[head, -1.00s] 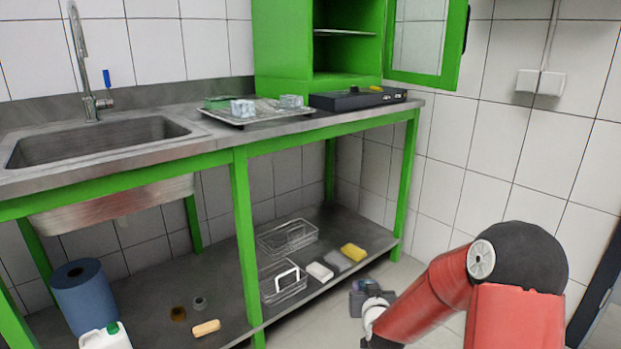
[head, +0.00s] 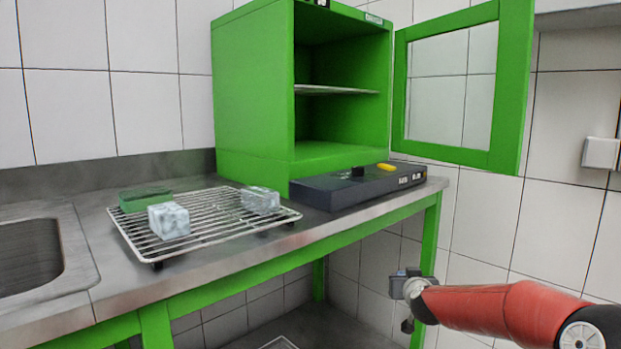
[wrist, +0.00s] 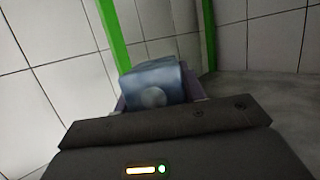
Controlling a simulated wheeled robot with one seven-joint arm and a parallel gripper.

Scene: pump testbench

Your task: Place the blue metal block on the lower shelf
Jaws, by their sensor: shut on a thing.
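The blue metal block (wrist: 153,85) is held between the fingers of my gripper (head: 408,288), which is shut on it. In the wrist view the block's face with a round mark points toward the camera. In the head view the gripper is right of the bench, below the worktop's height, near its right green leg. The green cabinet (head: 245,95) stands open on the worktop, with one inner shelf (head: 335,90) and an empty space above its floor. The bench's lower shelf (head: 335,325) shows only partly below.
A wire rack (head: 215,235) with two pale blocks and a green block stands on the worktop (head: 330,227). A dark flat device (head: 350,190) lies before the cabinet. The cabinet door (head: 512,90) is open to the right. The tiled wall is behind.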

